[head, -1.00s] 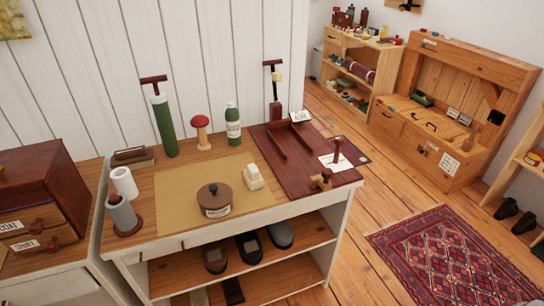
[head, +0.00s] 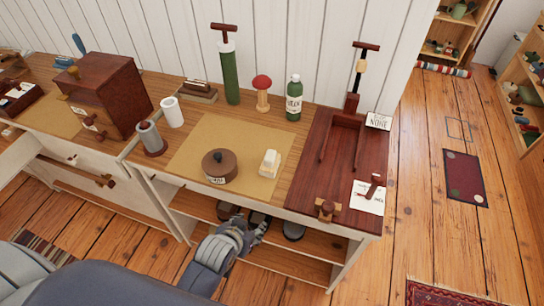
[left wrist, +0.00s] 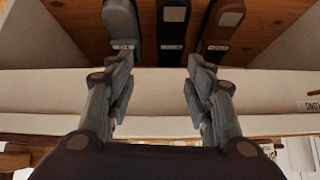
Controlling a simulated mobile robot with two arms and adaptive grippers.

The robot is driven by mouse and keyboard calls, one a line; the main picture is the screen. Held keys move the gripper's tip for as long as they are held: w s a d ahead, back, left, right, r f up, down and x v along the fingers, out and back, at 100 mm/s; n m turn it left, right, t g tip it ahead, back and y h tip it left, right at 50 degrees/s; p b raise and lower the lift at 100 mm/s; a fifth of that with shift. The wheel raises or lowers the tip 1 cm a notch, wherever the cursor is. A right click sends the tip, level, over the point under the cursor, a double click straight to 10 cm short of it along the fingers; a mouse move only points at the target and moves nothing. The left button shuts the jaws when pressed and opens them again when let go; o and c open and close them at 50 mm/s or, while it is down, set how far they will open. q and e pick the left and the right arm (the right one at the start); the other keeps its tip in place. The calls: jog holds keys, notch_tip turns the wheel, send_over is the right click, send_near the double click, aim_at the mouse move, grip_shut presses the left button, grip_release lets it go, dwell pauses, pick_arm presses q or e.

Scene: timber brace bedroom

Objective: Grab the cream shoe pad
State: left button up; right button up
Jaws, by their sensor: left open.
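The cream shoe pad (head: 269,163), a small pale block, lies on the tan mat (head: 225,132) on the bench top, just right of a round brown lidded pot (head: 219,166). My left gripper (head: 261,228) is in front of the bench, below its top, near the shoe shelf. It is apart from the pad. In the left wrist view my left gripper (left wrist: 159,57) is open with nothing between its fingers. It faces the bench's front edge and several shoes (left wrist: 173,25); the pad does not show there. My right gripper is not in view.
A green bottle (head: 294,98), a red-topped wooden mushroom (head: 262,92) and a green cylinder (head: 231,77) stand behind the mat. A dark red board (head: 338,185) lies to its right, a grey cylinder (head: 151,138) to its left. Wooden floor at right is mostly clear.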

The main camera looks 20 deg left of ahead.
aim_at(270, 156)
pick_arm(q)
jog(key=w+r+t, duration=0.1)
jog(key=w+r, duration=0.1)
jog(key=r, duration=0.3)
jog(key=w+r+t, duration=0.2)
jog(key=w+r, duration=0.1)
jog(key=r, duration=0.2)
jog(key=w+r+n+t+p, duration=0.1)
jog(key=w+r+t, duration=0.1)
jog(key=r, duration=0.3)
jog(key=shift+w, duration=0.45)
jog(key=shift+t, duration=0.3)
jog(key=w, duration=0.5)
jog(key=shift+d+f, duration=0.2)
jog(key=shift+w+f, duration=0.25)
jog(key=shift+w, duration=0.3)
jog(key=shift+w+d+f+p, duration=0.15)
jog(key=shift+w+f+p, duration=0.2)
jog(key=shift+w, duration=0.05)
jog(key=x, duration=0.3)
jog(key=shift+s+d+f, duration=0.1)
jog(key=shift+f, duration=0.2)
jog(key=shift+w+f, duration=0.25)
jog(key=shift+w, duration=0.2)
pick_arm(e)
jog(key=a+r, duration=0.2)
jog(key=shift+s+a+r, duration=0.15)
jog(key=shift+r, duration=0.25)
pick_arm(q)
jog(key=shift+c, duration=0.3)
